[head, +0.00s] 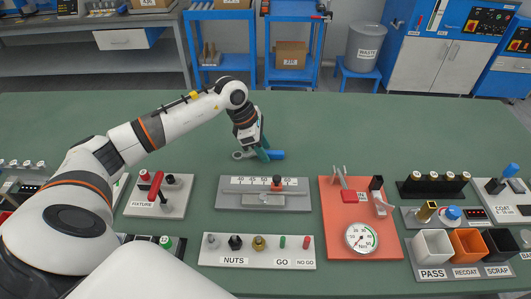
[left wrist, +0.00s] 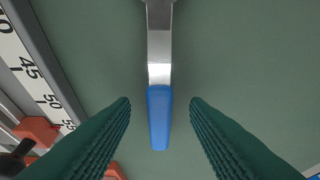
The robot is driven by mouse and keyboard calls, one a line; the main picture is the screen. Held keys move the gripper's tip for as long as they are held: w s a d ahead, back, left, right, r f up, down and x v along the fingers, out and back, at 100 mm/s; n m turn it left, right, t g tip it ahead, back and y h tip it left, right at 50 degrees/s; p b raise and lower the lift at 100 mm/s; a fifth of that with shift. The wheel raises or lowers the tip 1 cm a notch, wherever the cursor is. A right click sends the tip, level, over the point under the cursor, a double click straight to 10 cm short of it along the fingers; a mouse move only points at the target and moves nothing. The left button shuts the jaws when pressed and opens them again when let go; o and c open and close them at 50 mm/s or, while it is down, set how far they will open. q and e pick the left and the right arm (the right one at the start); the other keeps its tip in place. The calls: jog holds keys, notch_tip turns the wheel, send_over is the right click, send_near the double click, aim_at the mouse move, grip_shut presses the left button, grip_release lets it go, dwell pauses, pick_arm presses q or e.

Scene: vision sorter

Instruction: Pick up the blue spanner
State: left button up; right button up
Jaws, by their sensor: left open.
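The blue spanner (head: 277,155) lies flat on the green table, with its grey ring end to the left and its blue handle to the right in the head view. My left gripper (head: 262,152) is low over it and hides part of its middle. In the left wrist view the spanner's blue handle (left wrist: 159,115) runs between my left gripper's two green ribbed fingers (left wrist: 160,130). The fingers are open, with a gap on each side of the handle. The spanner's far end is cut off at the top of that view. My right gripper is not in view.
A grey scale fixture (head: 232,201) stands just in front of the spanner, and its edge shows at left in the left wrist view. A red gauge plate (head: 338,216) and a nuts tray (head: 220,260) are nearer. The table behind the spanner is clear.

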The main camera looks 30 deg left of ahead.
pick_arm(q)
jog(key=shift+c, duration=0.5)
grip_shut()
